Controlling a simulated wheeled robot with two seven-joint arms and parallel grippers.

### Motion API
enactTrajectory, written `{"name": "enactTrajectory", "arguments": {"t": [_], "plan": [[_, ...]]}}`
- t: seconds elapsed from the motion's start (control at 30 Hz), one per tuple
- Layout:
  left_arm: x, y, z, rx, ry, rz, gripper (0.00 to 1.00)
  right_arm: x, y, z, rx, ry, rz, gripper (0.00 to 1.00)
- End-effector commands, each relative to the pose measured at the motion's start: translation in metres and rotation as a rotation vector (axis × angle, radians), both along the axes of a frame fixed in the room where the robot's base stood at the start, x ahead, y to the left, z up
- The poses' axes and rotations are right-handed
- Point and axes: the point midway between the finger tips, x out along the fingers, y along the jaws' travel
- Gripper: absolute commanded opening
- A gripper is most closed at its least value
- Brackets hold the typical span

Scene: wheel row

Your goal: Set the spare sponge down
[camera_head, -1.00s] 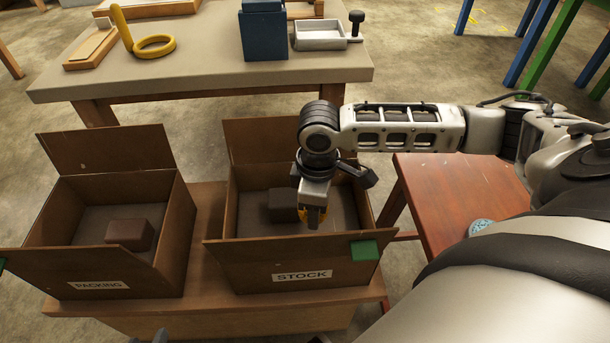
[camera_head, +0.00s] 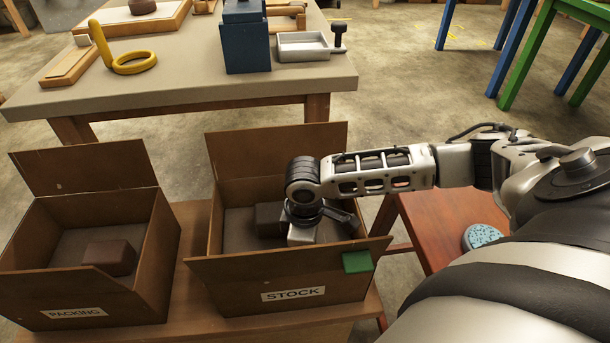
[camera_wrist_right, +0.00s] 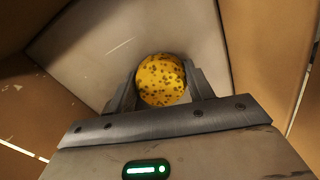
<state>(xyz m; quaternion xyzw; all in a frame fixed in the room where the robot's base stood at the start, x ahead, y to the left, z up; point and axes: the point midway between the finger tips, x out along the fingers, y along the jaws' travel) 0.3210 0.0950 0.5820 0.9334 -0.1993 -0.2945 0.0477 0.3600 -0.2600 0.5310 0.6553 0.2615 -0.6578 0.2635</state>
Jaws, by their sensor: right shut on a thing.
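In the right wrist view a round yellow sponge with brown spots (camera_wrist_right: 160,78) sits between the fingers of my right gripper (camera_wrist_right: 163,84), which is shut on it. In the head view my right gripper (camera_head: 302,234) reaches down into the open box labelled STOCK (camera_head: 232,272). Its fingertips and the yellow sponge are hidden there. The wrist view shows the box's grey floor (camera_wrist_right: 110,40) beyond the sponge; I cannot tell whether they touch. A blue speckled round sponge (camera_head: 482,236) lies on the red-brown stool at right. My left gripper is out of view.
A dark brown block (camera_head: 269,219) lies in the STOCK box, close left of my gripper. The PACKING box (camera_head: 60,290) at left holds another brown block (camera_head: 109,257). A worktable (camera_head: 180,92) stands behind.

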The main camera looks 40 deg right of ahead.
Motion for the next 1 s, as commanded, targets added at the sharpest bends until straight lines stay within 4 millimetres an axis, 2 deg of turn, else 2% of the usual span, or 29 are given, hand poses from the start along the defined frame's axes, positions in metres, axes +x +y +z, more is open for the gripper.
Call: {"name": "enactTrajectory", "arguments": {"t": [0.03,0.1,0.43,0.57,0.77,0.87,1.0], "plan": [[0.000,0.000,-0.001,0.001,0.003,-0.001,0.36,0.000,0.000,0.000,0.001,0.001,0.000,0.60],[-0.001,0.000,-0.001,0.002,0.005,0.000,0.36,0.000,0.000,0.000,0.000,0.000,0.000,0.74],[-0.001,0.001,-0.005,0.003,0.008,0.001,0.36,0.001,0.000,0.003,0.000,-0.003,0.001,0.74],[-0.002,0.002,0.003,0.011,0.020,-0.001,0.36,0.001,0.000,0.023,0.000,-0.003,0.000,0.74],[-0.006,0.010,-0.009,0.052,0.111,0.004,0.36,0.001,0.000,0.068,0.001,-0.004,0.000,0.74],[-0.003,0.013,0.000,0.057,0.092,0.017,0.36,0.001,0.000,0.088,0.000,-0.003,0.000,0.74],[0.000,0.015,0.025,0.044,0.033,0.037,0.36,0.001,0.001,0.110,0.001,-0.001,0.000,0.74]]}}
